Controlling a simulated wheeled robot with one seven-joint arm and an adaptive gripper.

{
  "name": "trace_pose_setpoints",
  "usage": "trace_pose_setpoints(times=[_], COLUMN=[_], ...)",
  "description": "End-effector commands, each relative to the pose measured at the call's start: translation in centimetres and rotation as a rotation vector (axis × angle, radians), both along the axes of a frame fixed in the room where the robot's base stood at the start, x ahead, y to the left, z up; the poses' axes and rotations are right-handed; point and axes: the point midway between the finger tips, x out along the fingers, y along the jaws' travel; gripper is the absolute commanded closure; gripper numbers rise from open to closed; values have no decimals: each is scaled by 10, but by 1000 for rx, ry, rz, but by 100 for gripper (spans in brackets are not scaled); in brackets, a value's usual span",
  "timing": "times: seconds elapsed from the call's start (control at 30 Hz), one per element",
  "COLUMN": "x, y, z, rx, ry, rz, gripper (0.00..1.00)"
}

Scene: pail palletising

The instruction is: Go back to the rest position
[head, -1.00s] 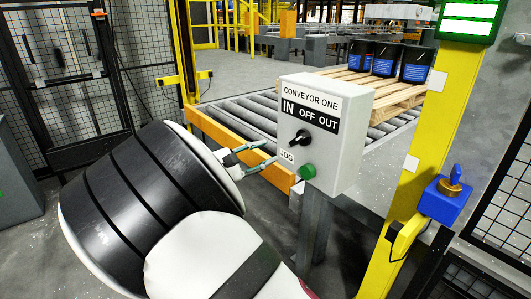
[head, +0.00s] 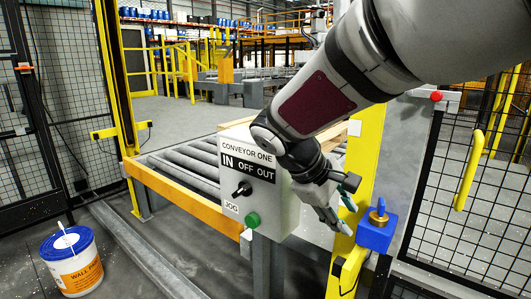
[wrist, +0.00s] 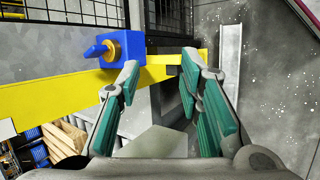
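My gripper (head: 340,205) is at the end of my raised arm, just right of the conveyor control box and left of the blue lock box. It points down and to the right in the head view. In the wrist view my gripper (wrist: 165,100) has its two green-padded fingers well apart, with nothing between them. The grey control box (head: 282,205), labelled CONVEYOR ONE, has a black selector knob and a green jog button. The blue lock box (head: 376,236) with a brass and blue key sits on the yellow post; the blue lock box (wrist: 123,49) also shows ahead of the left finger.
The roller conveyor (head: 190,165) with an orange side rail runs behind the control box. A white and orange pail (head: 74,264) stands on the floor at lower left. Mesh fencing (head: 470,190) closes the right side. My arm hides much of the upper right.

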Motion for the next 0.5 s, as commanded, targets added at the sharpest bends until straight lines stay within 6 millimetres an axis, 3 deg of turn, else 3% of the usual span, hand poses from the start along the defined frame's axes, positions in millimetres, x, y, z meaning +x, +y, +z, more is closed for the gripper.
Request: trace_pose_setpoints(times=[0.03, 0.2, 0.5], x=[-20, -81, -186], y=[-14, -40, -53], z=[10, 27, 48], rx=[65, 268, 573], ry=[-11, -53, -188], rz=[-48, -189, -417], gripper=[67, 67, 67])
